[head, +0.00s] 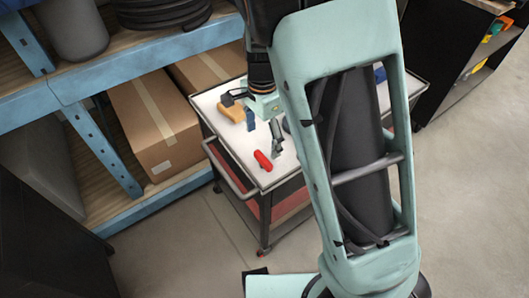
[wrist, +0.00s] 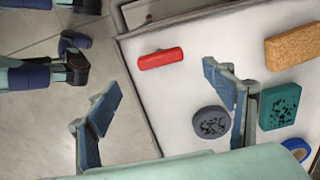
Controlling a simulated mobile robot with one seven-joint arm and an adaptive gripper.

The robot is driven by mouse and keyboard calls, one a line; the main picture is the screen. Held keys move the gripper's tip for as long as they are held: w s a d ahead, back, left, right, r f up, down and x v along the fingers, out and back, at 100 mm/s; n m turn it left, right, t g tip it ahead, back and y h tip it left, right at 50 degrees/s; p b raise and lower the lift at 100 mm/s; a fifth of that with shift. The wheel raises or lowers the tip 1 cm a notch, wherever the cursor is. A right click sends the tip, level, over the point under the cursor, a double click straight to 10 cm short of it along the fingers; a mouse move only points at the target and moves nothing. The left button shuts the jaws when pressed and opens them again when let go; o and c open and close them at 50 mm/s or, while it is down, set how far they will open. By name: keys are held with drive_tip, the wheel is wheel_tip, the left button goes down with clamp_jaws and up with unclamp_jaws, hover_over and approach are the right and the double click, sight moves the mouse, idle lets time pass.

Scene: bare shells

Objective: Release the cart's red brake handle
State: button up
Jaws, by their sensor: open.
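The cart (head: 212,110) has a white top with a dark rim; its top (wrist: 185,90) also fills much of the wrist view. A red, rounded bar (head: 263,160) is at the cart top's near corner; it shows in the wrist view (wrist: 160,58) near the rim. I cannot tell if it is a fixed brake handle or a loose thing. A small orange-red part (head: 264,253) shows at the cart's front wheel. My gripper (head: 264,132) is open and empty over the cart top. In the wrist view my gripper (wrist: 160,108) has its blue-padded fingers wide apart, with the red bar beyond them.
On the cart top are a grey speckled disc (wrist: 210,122) close to one finger, a teal block (wrist: 279,106), a tan block (wrist: 293,47) and a blue ring (wrist: 297,148). A blue shelf with cardboard boxes (head: 155,120) stands left. The floor in front is clear.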

sight(263, 158)
wheel_tip(263, 158, down, 8)
drive_tip(key=shift+f+b, duration=0.15)
drive_tip(key=shift+b, duration=0.6)
drive_tip(key=c, duration=1.1)
drive_tip(key=shift+c, duration=0.3)
